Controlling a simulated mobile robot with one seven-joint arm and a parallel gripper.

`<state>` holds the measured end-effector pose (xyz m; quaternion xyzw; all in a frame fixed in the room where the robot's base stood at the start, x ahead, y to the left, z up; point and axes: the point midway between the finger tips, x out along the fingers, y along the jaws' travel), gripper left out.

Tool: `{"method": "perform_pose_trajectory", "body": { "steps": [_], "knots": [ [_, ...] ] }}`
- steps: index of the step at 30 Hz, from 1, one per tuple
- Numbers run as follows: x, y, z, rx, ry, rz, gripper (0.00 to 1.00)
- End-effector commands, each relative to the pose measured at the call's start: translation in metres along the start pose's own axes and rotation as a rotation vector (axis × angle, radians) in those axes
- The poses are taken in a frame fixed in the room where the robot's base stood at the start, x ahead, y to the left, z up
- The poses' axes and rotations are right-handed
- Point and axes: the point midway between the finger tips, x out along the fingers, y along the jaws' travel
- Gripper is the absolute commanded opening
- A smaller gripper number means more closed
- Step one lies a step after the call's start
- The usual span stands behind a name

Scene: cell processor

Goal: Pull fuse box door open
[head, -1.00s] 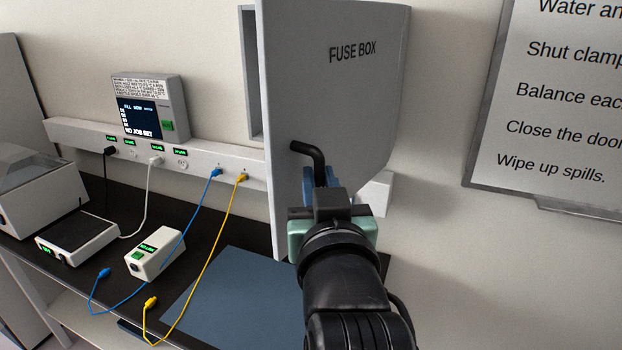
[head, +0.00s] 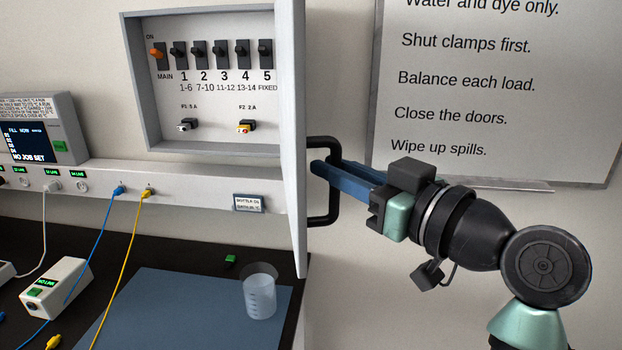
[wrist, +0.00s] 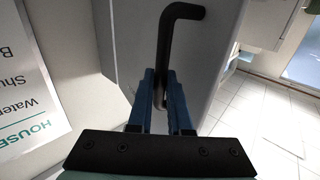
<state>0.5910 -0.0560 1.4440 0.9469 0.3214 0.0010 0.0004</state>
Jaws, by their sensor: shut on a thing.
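The fuse box door (head: 291,110) stands wide open, seen nearly edge-on in the head view. A black bar handle (head: 334,180) sticks out from its outer face to the right. My gripper (head: 322,172) reaches it from the right with blue fingers shut on the handle. In the wrist view the fingers (wrist: 162,85) lie on either side of the black handle (wrist: 165,45), against the grey door (wrist: 215,60). The open fuse box (head: 215,148) shows an orange main switch (head: 157,55), a row of black switches and two fuses below.
A sign (head: 490,90) hangs on the wall behind my gripper. Below are a dark bench with a blue mat (head: 180,310), a clear beaker (head: 259,290) and a small green-topped piece (head: 230,260). Blue and yellow cables run from the wall rail (head: 190,185).

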Motion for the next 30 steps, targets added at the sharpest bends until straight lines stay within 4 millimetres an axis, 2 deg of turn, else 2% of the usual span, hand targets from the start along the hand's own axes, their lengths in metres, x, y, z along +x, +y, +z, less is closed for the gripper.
{"method": "perform_pose_trajectory", "body": {
  "steps": [6,19,20,24,25,30],
  "knots": [
    [-0.0032,0.0093,-0.0018,-0.002,0.004,-0.028,0.00],
    [-0.0033,0.0100,-0.0025,-0.002,0.004,-0.035,0.00],
    [-0.0033,0.0100,-0.0025,-0.002,0.004,-0.035,0.19],
    [-0.0034,0.0099,-0.0019,-0.002,0.003,-0.035,0.44],
    [-0.0035,0.0099,-0.0017,-0.001,0.002,-0.035,0.47],
    [-0.0038,0.0101,-0.0008,0.000,0.001,-0.035,0.47]
  ]
}}
